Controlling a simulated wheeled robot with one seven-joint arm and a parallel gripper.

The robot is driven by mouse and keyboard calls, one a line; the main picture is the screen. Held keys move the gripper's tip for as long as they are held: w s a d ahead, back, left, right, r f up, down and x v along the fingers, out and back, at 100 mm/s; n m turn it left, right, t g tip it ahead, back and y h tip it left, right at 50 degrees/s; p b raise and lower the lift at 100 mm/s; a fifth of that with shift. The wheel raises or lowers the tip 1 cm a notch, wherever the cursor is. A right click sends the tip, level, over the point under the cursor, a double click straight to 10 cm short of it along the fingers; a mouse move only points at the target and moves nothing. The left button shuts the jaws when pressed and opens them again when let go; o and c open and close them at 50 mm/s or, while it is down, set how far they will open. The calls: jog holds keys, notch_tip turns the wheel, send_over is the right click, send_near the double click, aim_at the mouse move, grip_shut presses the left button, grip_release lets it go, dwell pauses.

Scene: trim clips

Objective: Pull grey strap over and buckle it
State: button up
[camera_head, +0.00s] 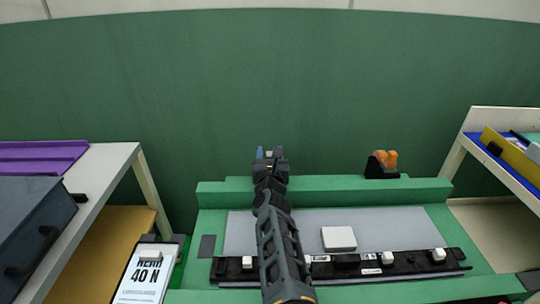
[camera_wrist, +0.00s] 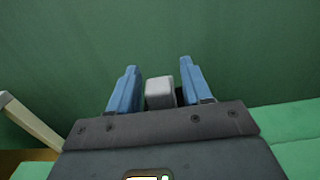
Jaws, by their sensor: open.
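I cannot make out a clear grey strap or a buckle. A flat dark grey patch (camera_head: 207,246) lies at the left of the green bench (camera_head: 330,191), and another dark grey patch (camera_head: 528,280) lies at its right edge; I cannot tell whether either is the strap. My gripper (camera_head: 269,153) is raised over the back edge of the bench. In the wrist view its two blue fingers (camera_wrist: 158,92) stand apart. A small pale grey block (camera_wrist: 159,92) shows between them with gaps on both sides; I cannot tell what it is. My arm hides part of the bench.
A black trim strip (camera_head: 320,269) with several white clips lies along the bench front. A white square block (camera_head: 339,238) sits on a grey sheet (camera_head: 390,225). An orange-and-black item (camera_head: 382,164) stands at the back. Shelves flank the bench; a "40 N" sign (camera_head: 146,276) is at left.

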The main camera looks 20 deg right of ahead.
jog(key=shift+c, duration=0.4)
grip_shut()
